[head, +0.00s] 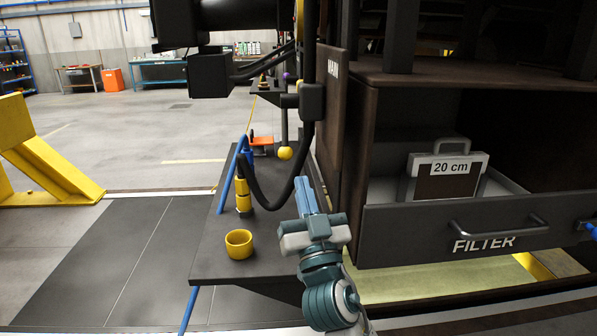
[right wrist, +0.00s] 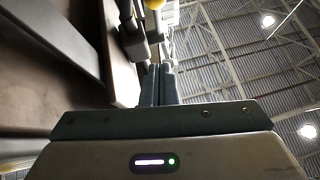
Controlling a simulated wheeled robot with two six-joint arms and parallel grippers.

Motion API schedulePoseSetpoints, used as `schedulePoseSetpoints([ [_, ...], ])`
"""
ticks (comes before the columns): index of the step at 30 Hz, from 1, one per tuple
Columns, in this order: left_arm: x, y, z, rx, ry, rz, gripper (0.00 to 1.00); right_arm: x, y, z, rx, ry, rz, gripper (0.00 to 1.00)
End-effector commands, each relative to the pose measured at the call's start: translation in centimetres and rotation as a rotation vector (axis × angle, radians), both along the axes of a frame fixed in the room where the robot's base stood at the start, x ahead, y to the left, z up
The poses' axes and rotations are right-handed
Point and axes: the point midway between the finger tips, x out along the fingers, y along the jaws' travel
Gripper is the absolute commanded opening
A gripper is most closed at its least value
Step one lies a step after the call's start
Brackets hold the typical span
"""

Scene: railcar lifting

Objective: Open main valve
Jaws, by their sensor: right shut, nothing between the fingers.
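The main valve shows as a dark fitting (head: 312,102) beside a brown panel marked MAIN (head: 332,75). Its lever hangs straight down and ends in a yellow ball (head: 285,153). The yellow ball also shows at the top edge of the right wrist view (right wrist: 155,4). My right gripper (head: 304,184) is shut and empty. It points up, below and slightly right of the ball in the head view, apart from it. In the right wrist view its closed fingers (right wrist: 159,72) point toward the lever. My left gripper is not in view.
A dark shelf (head: 212,262) carries a yellow cup (head: 239,244) and a black hose with a yellow fitting (head: 243,192). A FILTER drawer (head: 400,235) stands open at the right, holding a case marked 20 cm (head: 445,180). The hose loops close left of my gripper.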

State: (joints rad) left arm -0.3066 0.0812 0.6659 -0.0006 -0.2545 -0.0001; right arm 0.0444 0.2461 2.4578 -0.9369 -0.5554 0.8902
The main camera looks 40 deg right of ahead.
Motion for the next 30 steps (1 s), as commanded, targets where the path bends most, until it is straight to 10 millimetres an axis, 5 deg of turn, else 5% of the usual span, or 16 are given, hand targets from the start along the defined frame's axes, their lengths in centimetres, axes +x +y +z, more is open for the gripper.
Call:
schedulePoseSetpoints([
  [11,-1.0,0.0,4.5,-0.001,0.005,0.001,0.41,6.1,-2.4,5.4,-0.002,0.0,-0.003,0.0],
  [18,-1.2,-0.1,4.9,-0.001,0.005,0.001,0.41,9.1,-3.5,4.4,0.0,0.001,-0.003,0.0],
  [30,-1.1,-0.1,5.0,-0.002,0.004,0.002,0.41,9.8,-3.8,4.1,-0.001,0.0,-0.001,0.0],
])
